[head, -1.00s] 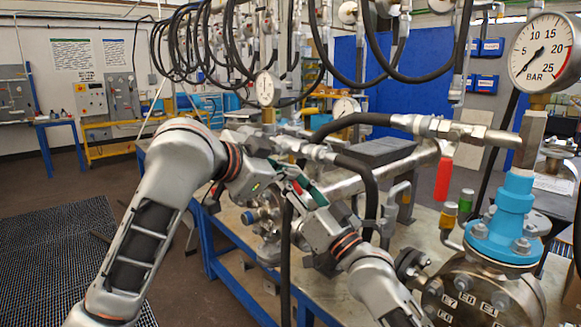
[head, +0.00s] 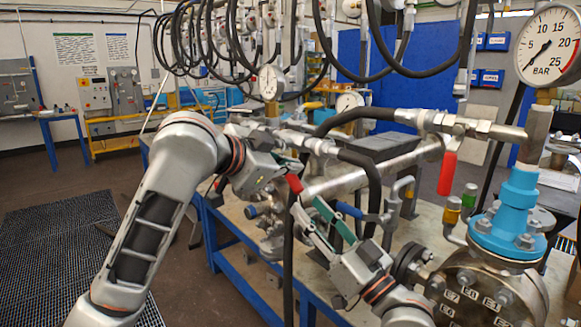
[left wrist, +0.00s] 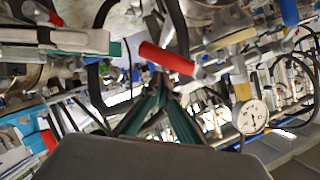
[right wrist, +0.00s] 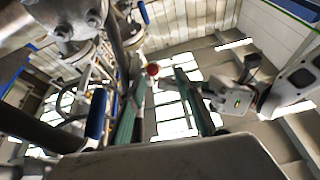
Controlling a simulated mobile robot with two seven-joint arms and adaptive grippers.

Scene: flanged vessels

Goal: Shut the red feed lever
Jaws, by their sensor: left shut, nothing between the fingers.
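A red lever (head: 294,184) shows between my two grippers in the head view. It also shows as a red handle (left wrist: 166,58) just beyond my left fingertips in the left wrist view, and end-on as a red disc (right wrist: 152,70) in the right wrist view. A second red lever (head: 447,172) hangs down from a hose valve at the right. I cannot tell which one is the feed lever. My left gripper (head: 298,168) is shut and empty, close above the first lever. My right gripper (head: 307,207) is open, its fingertips just below and right of that lever, with nothing held.
Black hoses hang around the grippers; one (head: 374,190) runs close behind the right gripper. A blue-topped flanged vessel (head: 510,220) and a pressure gauge (head: 549,45) stand at the right.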

